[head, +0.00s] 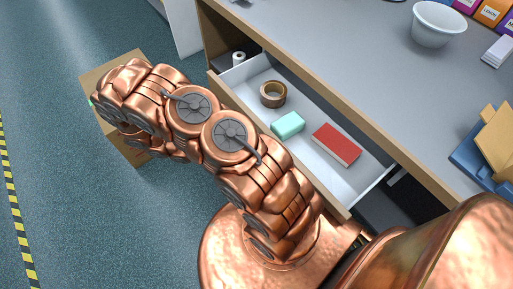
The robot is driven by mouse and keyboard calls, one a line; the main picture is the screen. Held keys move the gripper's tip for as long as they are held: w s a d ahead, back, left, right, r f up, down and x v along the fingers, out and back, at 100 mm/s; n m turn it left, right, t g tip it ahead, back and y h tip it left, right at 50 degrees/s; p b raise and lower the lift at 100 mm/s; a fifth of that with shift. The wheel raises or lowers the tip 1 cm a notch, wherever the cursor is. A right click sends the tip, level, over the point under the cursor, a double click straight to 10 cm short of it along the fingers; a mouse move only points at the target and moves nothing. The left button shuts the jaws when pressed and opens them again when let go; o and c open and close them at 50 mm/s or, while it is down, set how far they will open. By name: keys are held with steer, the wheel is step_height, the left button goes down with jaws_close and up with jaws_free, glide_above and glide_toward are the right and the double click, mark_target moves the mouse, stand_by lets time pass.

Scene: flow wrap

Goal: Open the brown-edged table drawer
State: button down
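The brown-edged table drawer (305,117) stands pulled out from under the grey tabletop (350,55), with its white inside showing. A roll of brown tape (272,94), a mint-green block (288,126), a red box (336,144) and a small white roll (239,58) lie in it. My copper arm reaches across in front of the drawer and hides part of its front edge. My gripper is not visible; the far end of the arm bends away at the left, over a cardboard box. I cannot tell whether anything touches the drawer front.
The cardboard box (113,73) stands on the blue-green floor left of the table. A white bowl (438,24), a blue tray (476,158) with tan pieces and several coloured boxes sit on the tabletop. Open floor lies at the left, with a yellow-black strip (16,215).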

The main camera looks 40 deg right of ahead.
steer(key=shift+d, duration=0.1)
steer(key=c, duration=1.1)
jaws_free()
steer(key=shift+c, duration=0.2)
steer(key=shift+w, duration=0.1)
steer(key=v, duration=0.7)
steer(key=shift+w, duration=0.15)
